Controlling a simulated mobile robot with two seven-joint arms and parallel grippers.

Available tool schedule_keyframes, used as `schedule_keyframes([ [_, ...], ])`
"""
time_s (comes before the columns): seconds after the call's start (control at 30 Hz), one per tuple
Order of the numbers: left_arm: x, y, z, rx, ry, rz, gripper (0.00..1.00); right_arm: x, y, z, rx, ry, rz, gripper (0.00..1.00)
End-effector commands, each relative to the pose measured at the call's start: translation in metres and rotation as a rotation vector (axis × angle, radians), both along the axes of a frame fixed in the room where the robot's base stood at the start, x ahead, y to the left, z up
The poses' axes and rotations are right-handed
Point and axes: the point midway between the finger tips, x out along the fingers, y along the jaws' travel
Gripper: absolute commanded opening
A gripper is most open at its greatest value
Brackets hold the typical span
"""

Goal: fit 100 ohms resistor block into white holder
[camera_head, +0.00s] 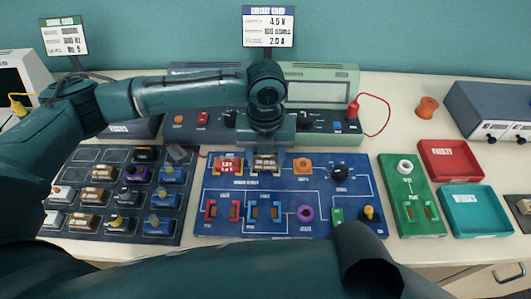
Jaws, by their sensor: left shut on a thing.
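My left gripper (266,151) reaches down over the upper part of the blue circuit board (340,198). It is shut on a small brown block with a pale label (266,164), which looks like the resistor block; its value is too small to read. The block is at or just above the board, right of a red block (228,165). I cannot tell whether it is seated. The white holder is not clearly visible and may be hidden beneath the block and fingers. My right gripper is not in view.
Left stands a dark tray (108,170) of several blocks. The blue board also bears a red holder (223,211), a blue holder (264,211), an orange part (302,166) and a black knob (340,172). Right are a green board (404,190), red tray (450,160) and teal tray (478,212).

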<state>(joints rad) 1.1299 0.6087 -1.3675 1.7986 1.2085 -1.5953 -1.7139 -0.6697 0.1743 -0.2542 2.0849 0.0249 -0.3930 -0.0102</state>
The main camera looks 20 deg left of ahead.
Motion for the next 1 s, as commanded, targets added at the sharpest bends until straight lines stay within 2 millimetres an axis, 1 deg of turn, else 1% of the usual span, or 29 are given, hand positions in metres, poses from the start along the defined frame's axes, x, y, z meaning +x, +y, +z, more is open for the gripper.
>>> schedule_keyframes([
  [0.53, 0.0, -0.0001, -0.0067, 0.0, 0.0, -0.001, 0.26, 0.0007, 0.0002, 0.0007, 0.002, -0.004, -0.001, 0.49],
  [0.57, 0.0001, -0.0002, -0.0066, 0.0, 0.0, -0.001, 0.5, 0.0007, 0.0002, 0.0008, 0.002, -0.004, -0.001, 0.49],
  [0.83, -0.0001, -0.0001, -0.0065, 0.0, 0.0, -0.001, 0.72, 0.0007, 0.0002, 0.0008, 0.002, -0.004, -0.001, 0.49],
  [0.87, -0.0001, -0.0001, -0.0065, 0.0, 0.0, 0.0, 0.74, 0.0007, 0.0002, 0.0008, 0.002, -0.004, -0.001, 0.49],
  [1.0, -0.0001, -0.0001, -0.0065, 0.0, 0.0, -0.001, 0.74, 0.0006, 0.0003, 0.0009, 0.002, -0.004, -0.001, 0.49],
])
